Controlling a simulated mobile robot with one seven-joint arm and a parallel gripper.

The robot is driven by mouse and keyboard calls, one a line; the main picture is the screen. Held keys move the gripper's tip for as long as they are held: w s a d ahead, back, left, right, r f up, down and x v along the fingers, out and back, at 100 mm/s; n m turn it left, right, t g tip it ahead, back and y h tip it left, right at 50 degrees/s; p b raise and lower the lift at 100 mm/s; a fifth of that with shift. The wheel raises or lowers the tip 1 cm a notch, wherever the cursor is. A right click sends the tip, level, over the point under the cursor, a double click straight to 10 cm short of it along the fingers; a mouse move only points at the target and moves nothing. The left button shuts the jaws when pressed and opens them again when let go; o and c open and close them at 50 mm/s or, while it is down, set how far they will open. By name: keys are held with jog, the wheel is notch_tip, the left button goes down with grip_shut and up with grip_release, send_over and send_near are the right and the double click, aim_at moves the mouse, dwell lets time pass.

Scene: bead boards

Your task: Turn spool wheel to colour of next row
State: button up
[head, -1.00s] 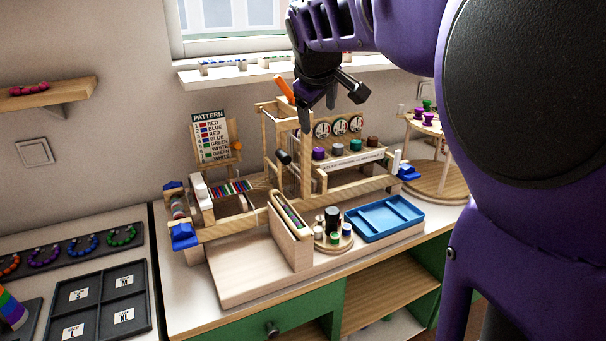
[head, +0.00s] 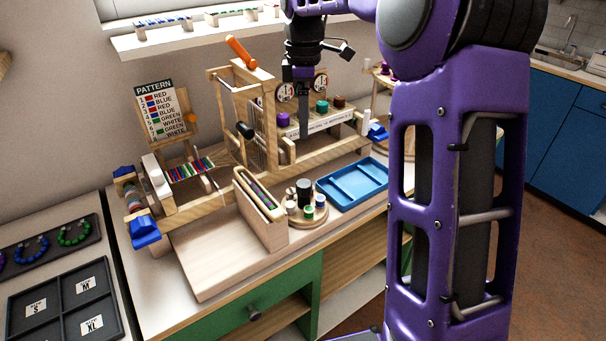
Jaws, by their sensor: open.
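The spool wheel (head: 294,221) is a small round wooden turntable at the front right of the bead loom. It has a tall dark knob (head: 304,190) in its middle and small white, green and blue spools around it. The pattern card (head: 157,112) stands at the back left and lists rows in red, blue, green and white. An orange peg (head: 190,119) sits at its right edge. The loom (head: 190,167) holds a strip of coloured beadwork. My gripper (head: 303,128) points down behind the wheel, above and apart from it, open and empty. Its fingers partly overlap each other.
A blue tray (head: 352,187) lies right of the wheel, and a wooden slotted holder (head: 262,226) stands close on its left. The loom's upright frame with an orange handle (head: 240,50) rises left of my gripper. Bare wooden board (head: 213,261) lies in front.

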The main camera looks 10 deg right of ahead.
aim_at(304, 183)
notch_tip(304, 183, down, 17)
jog(key=b, duration=0.2)
jog(key=shift+f+b, duration=0.2)
jog(key=shift+b, duration=0.2)
jog(key=shift+c, duration=0.2)
grip_shut()
